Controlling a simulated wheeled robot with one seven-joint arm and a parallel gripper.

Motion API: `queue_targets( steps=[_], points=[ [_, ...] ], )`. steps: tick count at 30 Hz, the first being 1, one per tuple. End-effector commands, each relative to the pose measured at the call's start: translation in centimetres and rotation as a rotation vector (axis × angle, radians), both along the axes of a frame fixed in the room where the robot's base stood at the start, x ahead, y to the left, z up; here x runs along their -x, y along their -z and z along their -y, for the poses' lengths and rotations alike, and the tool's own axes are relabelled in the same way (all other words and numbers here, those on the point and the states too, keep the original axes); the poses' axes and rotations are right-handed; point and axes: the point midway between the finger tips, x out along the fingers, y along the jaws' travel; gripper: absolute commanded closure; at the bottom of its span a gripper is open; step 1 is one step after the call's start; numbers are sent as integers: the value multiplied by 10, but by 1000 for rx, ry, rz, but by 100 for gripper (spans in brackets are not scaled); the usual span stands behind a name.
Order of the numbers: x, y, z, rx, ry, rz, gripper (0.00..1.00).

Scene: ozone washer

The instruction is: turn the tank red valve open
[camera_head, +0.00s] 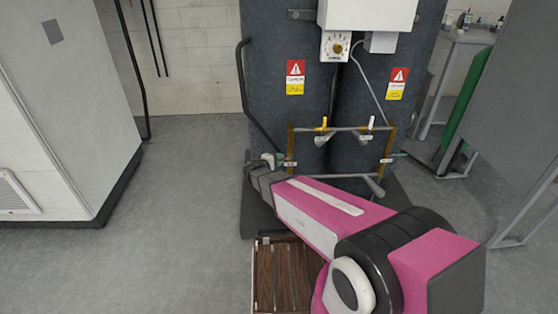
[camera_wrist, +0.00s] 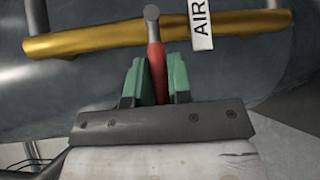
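The red valve handle (camera_wrist: 156,62) shows in the wrist view, with a grey round end at its top, in front of a yellow-brown pipe (camera_wrist: 100,38). My gripper (camera_wrist: 159,78) has its green fingers on both sides of the red handle. The handle fills the gap between them, with no clear space on either side, so the gripper looks shut on it. In the head view my gripper (camera_head: 266,163) is at the left end of the tank's pipe frame (camera_head: 291,145); the red handle cannot be made out there. The dark grey tank (camera_head: 290,40) stands behind.
A white tag reading "AIR" (camera_wrist: 201,22) hangs just right of the handle. A yellow valve (camera_head: 321,130) and a white valve (camera_head: 371,123) are on the upper pipe. A wooden pallet (camera_head: 283,275) lies below my arm. The floor at left (camera_head: 170,230) is clear.

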Motion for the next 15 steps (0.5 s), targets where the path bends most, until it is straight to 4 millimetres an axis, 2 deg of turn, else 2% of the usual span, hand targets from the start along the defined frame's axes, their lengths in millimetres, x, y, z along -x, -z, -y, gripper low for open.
queue_targets(
  steps=[8,15],
  points=[
    [1,-2,0,-29,2,0,100],
    [1,-10,1,-150,1,2,100]
  ],
)
